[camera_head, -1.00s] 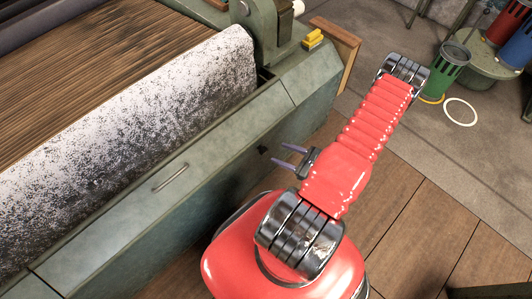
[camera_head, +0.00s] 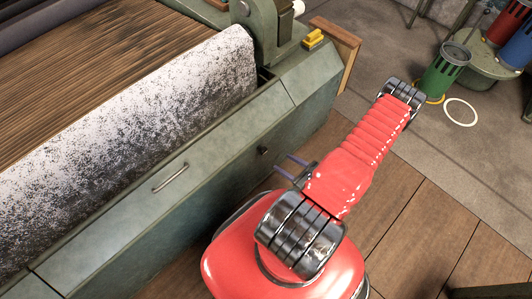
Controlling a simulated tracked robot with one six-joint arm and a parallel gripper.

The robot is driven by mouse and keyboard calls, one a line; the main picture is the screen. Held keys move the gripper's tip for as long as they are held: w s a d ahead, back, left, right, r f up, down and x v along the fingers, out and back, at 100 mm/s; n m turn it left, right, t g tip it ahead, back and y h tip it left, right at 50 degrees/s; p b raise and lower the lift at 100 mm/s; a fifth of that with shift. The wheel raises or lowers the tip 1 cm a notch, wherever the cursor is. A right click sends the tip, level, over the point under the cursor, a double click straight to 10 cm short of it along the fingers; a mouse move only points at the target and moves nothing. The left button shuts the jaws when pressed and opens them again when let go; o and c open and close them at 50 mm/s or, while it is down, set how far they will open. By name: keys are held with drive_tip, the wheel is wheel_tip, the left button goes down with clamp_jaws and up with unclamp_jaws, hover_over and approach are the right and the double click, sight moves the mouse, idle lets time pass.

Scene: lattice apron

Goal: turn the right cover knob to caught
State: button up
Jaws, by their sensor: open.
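The right cover knob (camera_head: 263,150) is a small dark piece on the green machine's front face, below the sloped cover (camera_head: 215,150). Its turned position is too small to tell. My gripper (camera_head: 281,162) is open, with two thin purple-grey fingers pointing left toward the machine front. In the picture the fingers are just right of and below the knob, and they appear apart from it. Nothing shows between the fingers.
A silver handle (camera_head: 170,177) is on the cover. A speckled white roll (camera_head: 130,110) lies above it. A yellow block (camera_head: 313,38) sits at the machine's end by a wooden board (camera_head: 340,48). Wooden floor is clear at right.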

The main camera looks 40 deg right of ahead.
sight(265, 152)
drive_tip(key=shift+x, duration=6.3)
drive_tip(key=shift+c, duration=0.4)
drive_tip(key=c, duration=0.9)
drive_tip(key=shift+s+a, duration=0.1)
drive_tip(key=shift+a, duration=0.1)
drive_tip(key=shift+c, duration=0.3)
drive_tip(key=shift+d, duration=0.1)
